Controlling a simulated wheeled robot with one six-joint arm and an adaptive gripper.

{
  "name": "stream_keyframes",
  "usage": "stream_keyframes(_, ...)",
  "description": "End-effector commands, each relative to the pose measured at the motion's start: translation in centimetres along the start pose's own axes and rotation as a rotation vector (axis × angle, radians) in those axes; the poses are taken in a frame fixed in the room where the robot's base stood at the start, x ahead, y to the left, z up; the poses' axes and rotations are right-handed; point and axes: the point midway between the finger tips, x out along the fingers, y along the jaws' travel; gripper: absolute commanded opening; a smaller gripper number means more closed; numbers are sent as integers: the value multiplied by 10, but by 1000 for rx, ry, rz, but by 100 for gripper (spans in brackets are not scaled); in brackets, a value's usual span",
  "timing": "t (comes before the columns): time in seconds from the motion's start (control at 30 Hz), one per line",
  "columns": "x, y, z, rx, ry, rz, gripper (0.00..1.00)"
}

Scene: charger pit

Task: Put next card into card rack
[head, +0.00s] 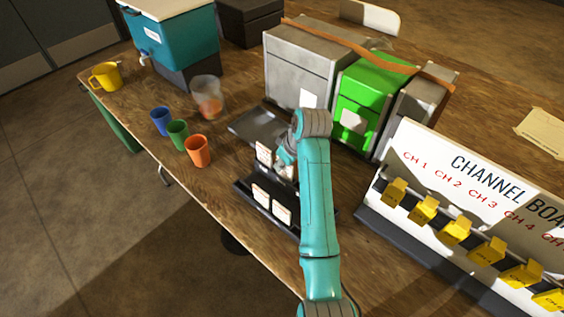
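A dark card rack (292,231) stands on the wooden table, left of my arm. White cards (260,196) and (281,213) stand in its near row. Another white card (264,154) shows farther back, left of my gripper. My gripper (284,160) is low over the back part of the rack, close to that card. Its fingers are small and partly hidden by my arm, so I cannot tell whether they are open or whether they hold a card. My arm also hides the rack's right side.
A dark tray (256,128) lies behind the rack. Grey and green boxes (373,93) stand at the back. Blue, green and orange cups (197,151) stand to the left. The channel board (470,185) with yellow tags is on the right. The table edge is at the lower left.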

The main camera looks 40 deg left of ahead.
Motion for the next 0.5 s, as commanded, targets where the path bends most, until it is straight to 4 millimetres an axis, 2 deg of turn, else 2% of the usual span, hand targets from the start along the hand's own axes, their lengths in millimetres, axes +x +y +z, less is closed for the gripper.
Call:
stream_keyframes(0.03,0,0,0,0,0,0,32)
stream_keyframes(0.07,0,0,0,0,0,0,37)
stream_keyframes(0.37,-1,0,0,0,0,0,37)
stream_keyframes(0.5,-11,1,0,0,1,1,37)
